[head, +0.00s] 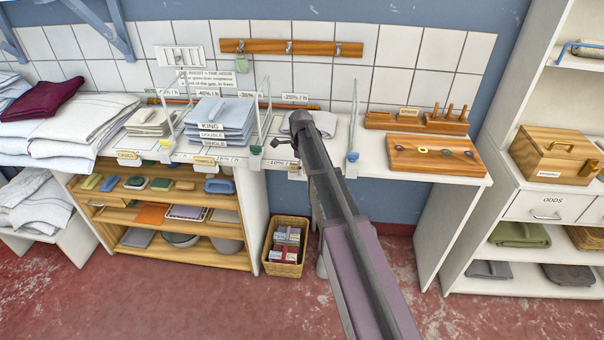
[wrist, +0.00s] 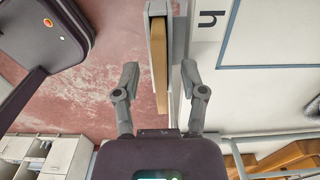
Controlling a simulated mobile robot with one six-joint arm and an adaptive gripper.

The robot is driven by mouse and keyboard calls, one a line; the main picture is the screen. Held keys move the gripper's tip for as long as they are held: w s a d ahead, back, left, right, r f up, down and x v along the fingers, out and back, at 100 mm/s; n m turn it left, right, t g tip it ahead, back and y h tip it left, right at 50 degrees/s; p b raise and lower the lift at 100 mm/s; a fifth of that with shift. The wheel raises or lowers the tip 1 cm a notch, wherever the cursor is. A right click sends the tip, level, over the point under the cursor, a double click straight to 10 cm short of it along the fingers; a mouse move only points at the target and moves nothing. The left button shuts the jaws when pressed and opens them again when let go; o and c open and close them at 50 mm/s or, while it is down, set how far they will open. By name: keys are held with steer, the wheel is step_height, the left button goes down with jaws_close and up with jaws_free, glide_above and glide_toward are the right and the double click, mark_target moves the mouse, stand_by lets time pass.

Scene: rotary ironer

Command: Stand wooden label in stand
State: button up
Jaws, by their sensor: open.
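In the wrist view my gripper (wrist: 160,76) is open, with one finger on each side of a wooden piece (wrist: 160,62) seen edge-on. This may be the wooden label. A pale grey strip runs right beside the wood, close to the right finger; whether it belongs to a stand I cannot tell. I see no clear grip on the wood. In the head view my arm reaches to the front edge of the white counter (head: 420,173) and hides most of this spot. Small wooden labels (head: 128,155) (head: 205,160) sit along the same edge further left.
Clear dividers (head: 260,110) with clamps stand on the counter, close to my arm. Folded blue linen (head: 220,118) lies left, a wooden board (head: 436,155) right. A wicker basket (head: 287,246) stands on the floor below. In the wrist view a printed letter marks the white surface on the right.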

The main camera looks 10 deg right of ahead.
stand_by(0.4)
jaws_close()
steer(key=shift+r, duration=0.15)
step_height(320, 180, up, 4)
steer(key=p, duration=0.3)
steer(key=shift+f+p, duration=0.25)
steer(key=shift+p, duration=0.1)
steer(key=s+d, duration=0.1)
steer(key=s, duration=0.7)
steer(key=s+d+r+p, duration=0.1)
steer(key=s+d, duration=0.1)
steer(key=s, duration=0.5)
steer(key=shift+s+d+r, duration=0.15)
steer(key=shift+s+d, duration=0.15)
steer(key=shift+s, duration=0.05)
